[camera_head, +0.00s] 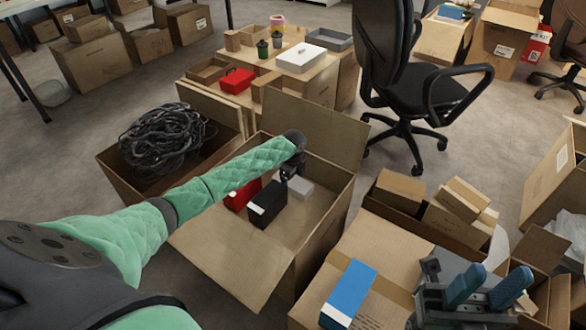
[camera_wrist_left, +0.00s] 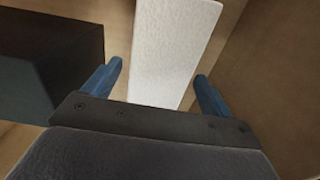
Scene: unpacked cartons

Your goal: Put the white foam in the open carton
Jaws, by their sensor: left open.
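The white foam (camera_wrist_left: 172,45) is a pale block seen between the two blue fingers of my left gripper (camera_wrist_left: 158,72) in the left wrist view. In the head view it shows as a light grey-white block (camera_head: 301,187) inside the open carton (camera_head: 225,245), right beside my left gripper (camera_head: 290,174). My left gripper is open, with the foam between its fingers; contact cannot be told. My left arm hides part of the carton. My right gripper (camera_head: 488,286) is at the lower right with its blue fingers apart, nothing visible between them.
A black box (camera_head: 267,205) and a red box (camera_head: 240,196) are in the carton left of the foam. A carton of black cables (camera_head: 165,135) stands to the left. A blue box (camera_head: 348,292) lies on a closed carton to the right. An office chair (camera_head: 410,80) stands behind.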

